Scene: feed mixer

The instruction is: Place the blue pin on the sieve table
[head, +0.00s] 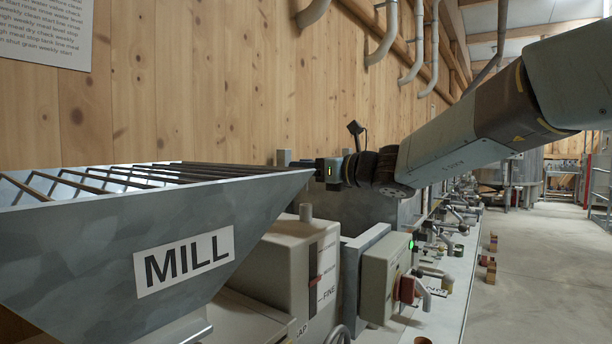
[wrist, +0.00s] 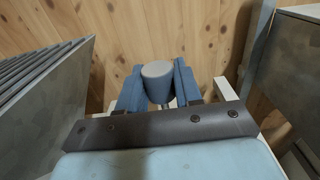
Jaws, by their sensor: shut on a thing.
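My gripper (wrist: 158,88) is shut on a short grey-blue cylinder (wrist: 157,70), which fits the blue pin. The cylinder's round top shows between the two blue fingers; its lower part is mostly hidden. In the head view my gripper (head: 300,163) is just behind the right end of the mill hopper's rim, with the arm reaching in from the upper right. A small grey end (head: 284,157) shows at the fingertips there. I cannot pick out the sieve table in either view.
The grey MILL hopper (head: 110,235) with a barred top fills the left, and its wall is close left of my gripper in the wrist view (wrist: 50,110). A switch box (head: 385,275) stands below. A plank wall (head: 220,90) is behind. Open floor (head: 540,270) lies right.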

